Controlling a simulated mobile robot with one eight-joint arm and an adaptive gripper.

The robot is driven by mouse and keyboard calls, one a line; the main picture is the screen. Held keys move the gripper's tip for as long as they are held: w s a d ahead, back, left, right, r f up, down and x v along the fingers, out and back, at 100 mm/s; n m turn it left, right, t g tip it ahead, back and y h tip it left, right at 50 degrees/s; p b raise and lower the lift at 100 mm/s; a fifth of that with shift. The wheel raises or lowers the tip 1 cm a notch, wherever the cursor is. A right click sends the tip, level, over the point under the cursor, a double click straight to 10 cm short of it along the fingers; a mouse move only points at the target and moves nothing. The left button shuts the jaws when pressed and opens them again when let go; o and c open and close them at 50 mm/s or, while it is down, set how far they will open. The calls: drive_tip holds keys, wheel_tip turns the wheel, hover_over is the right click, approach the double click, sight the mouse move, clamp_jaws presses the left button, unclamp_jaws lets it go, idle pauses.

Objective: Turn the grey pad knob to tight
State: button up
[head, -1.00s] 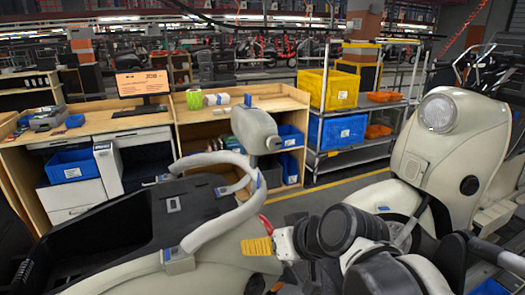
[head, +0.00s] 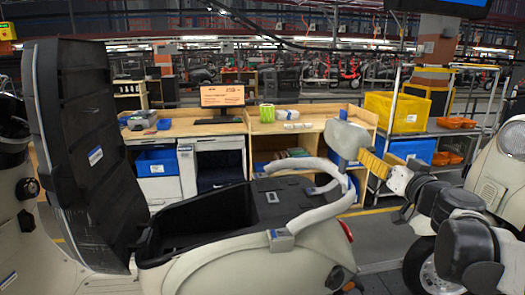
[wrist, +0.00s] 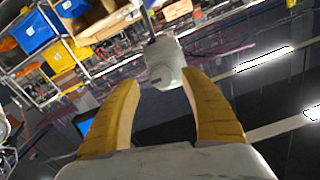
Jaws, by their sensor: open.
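The rounded grey pad (head: 345,138) stands at the rear of the open cream scooter, above the pale grab rail, in the head view. My gripper (head: 369,161) is just right of and slightly below the pad, its yellow fingers pointing up and left. In the wrist view my gripper (wrist: 168,88) is open, the fingers wide apart with nothing clamped between them. A grey block (wrist: 166,65) on a thin dark stem shows beyond the fingertips; it looks like the pad. Contact cannot be told. I cannot make out the knob or its setting.
The scooter's black seat lid (head: 85,150) stands raised at left, with its open compartment (head: 205,222) in front. The curved grab rail (head: 310,215) runs below the pad. Another cream scooter (head: 500,170) is at right. Wooden benches (head: 285,128) and a bin rack (head: 408,130) stand behind.

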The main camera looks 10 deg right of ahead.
drive_tip(key=shift+w+a, duration=0.1)
drive_tip(key=shift+w, duration=1.4)
clamp_jaws()
